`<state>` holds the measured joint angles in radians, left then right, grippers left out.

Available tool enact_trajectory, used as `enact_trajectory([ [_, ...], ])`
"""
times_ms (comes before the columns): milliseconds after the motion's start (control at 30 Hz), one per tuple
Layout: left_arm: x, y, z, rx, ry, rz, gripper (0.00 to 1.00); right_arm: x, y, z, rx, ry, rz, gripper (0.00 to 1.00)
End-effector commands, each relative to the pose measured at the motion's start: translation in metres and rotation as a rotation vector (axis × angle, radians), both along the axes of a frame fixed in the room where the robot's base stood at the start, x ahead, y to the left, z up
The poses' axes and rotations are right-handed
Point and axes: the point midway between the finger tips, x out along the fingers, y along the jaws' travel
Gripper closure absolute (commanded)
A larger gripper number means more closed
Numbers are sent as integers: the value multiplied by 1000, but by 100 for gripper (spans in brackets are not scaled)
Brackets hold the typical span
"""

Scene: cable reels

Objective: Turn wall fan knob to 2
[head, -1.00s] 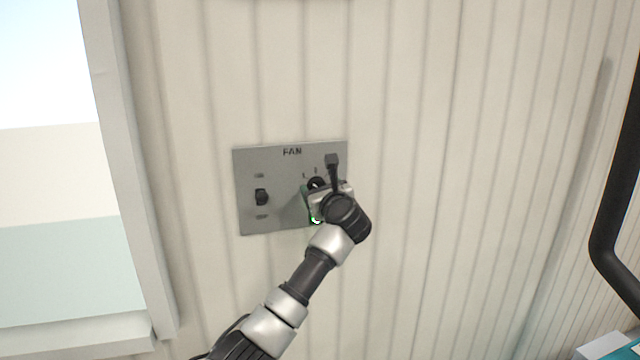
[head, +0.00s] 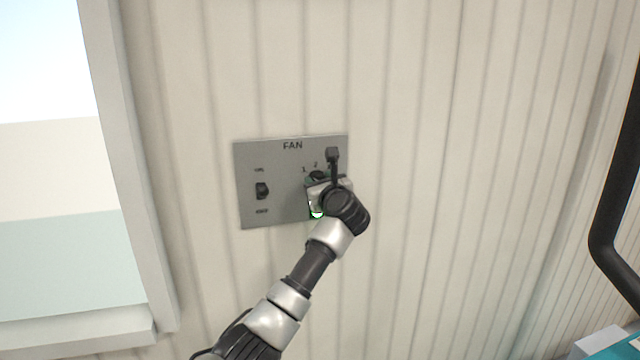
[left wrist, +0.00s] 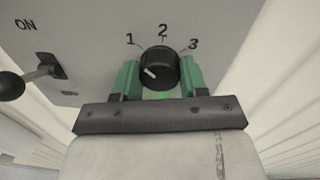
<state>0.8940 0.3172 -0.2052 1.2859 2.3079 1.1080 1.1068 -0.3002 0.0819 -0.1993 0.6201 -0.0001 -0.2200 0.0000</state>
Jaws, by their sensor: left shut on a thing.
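The black fan knob (left wrist: 160,67) sits on the grey wall panel (left wrist: 95,15), below the printed 1, 2 and 3. Its white mark points up and left, towards the 1 side. My left gripper (left wrist: 159,78) has its green fingers on both sides of the knob and is shut on it. In the head view, the knob (head: 317,175) shows only as a dark top edge above my left gripper, which covers the rest. My right gripper is not in view.
A toggle switch (head: 262,190) marked ON and OFF is on the panel's left half; its lever (left wrist: 45,72) is close to my gripper's left side. The surrounding ribbed wall (head: 430,180) is clear. A window (head: 50,180) is at the left.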

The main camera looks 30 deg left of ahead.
Motion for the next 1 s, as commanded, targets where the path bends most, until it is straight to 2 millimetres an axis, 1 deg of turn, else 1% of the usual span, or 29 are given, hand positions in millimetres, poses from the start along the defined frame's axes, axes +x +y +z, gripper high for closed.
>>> enact_trajectory([
  [167, 0, -1, -2, 47, 65, 0, 81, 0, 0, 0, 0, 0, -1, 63],
  [267, 0, -1, -1, 97, 122, -1, 81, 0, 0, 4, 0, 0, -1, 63],
  [700, 1, -1, 3, 352, 420, -2, 81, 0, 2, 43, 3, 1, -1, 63],
  [1000, 1, -1, 1, 480, 565, -1, 81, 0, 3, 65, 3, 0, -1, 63],
])
